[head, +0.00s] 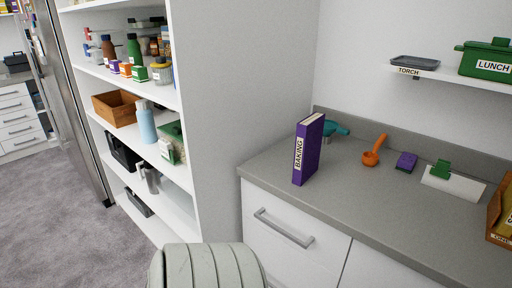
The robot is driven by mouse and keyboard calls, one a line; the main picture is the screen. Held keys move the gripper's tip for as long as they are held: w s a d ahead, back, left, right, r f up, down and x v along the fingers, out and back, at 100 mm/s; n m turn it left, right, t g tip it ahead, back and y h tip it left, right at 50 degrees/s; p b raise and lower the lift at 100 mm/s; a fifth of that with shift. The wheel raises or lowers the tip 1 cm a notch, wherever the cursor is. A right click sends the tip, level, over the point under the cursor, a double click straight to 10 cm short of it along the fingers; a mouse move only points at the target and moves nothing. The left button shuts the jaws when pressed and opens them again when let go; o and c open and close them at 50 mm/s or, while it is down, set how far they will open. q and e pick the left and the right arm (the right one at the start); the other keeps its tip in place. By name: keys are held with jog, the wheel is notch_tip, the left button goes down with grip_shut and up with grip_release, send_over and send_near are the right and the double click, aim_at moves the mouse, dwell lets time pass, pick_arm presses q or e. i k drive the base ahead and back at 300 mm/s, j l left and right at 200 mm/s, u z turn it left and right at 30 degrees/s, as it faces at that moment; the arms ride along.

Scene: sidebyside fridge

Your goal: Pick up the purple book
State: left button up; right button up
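A purple book (309,149) with a white spine label reading "BAKING" stands upright on the grey countertop (350,205), near its left front edge. Its pale page edges show at the top. Neither of my grippers shows in the head view. A rounded pale grey-green shape at the bottom centre blocks part of the cabinet front and floor.
A teal object (338,129) is close behind the book. An orange scoop-like tool (373,152), a purple block (406,161) and a white board with a green clip (452,184) lie to its right. Open shelving (150,120) stands left. The countertop front is clear.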

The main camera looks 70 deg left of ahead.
aim_at(309, 132)
jog(key=u, duration=1.95)
